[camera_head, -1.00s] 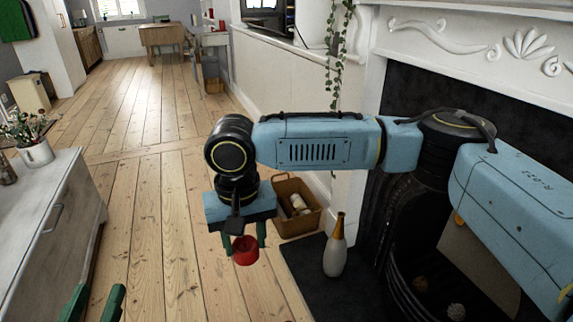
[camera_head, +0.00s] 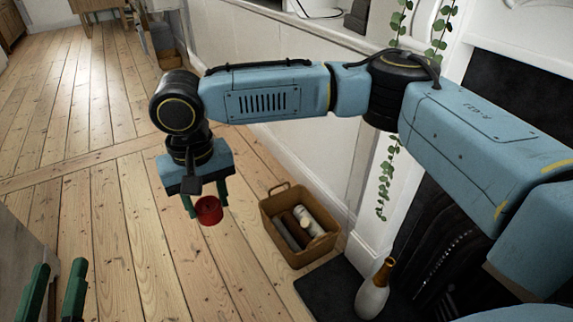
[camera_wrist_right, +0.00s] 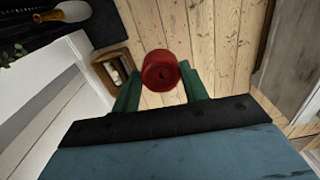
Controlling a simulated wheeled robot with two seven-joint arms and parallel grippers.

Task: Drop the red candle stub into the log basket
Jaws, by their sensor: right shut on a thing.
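The red candle stub (camera_head: 208,211) is held between the green fingers of my right gripper (camera_head: 207,205), above the floorboards. In the right wrist view the stub (camera_wrist_right: 160,71) sits between the fingertips (camera_wrist_right: 161,82), its top with a dark wick mark facing the camera. The log basket (camera_head: 322,246) is a brown open box with several logs in it, standing on the floor to the right of my right gripper. It also shows in the right wrist view (camera_wrist_right: 127,88), left of the stub. My left gripper (camera_head: 58,290) is at the lower left, its fingers apart with nothing between them.
A white and gold bottle (camera_head: 373,292) stands on the dark hearth slab (camera_head: 325,290), close to the basket's front right. A trailing plant (camera_head: 385,180) hangs by the white wall behind. Open floorboards (camera_head: 130,230) lie left of the basket.

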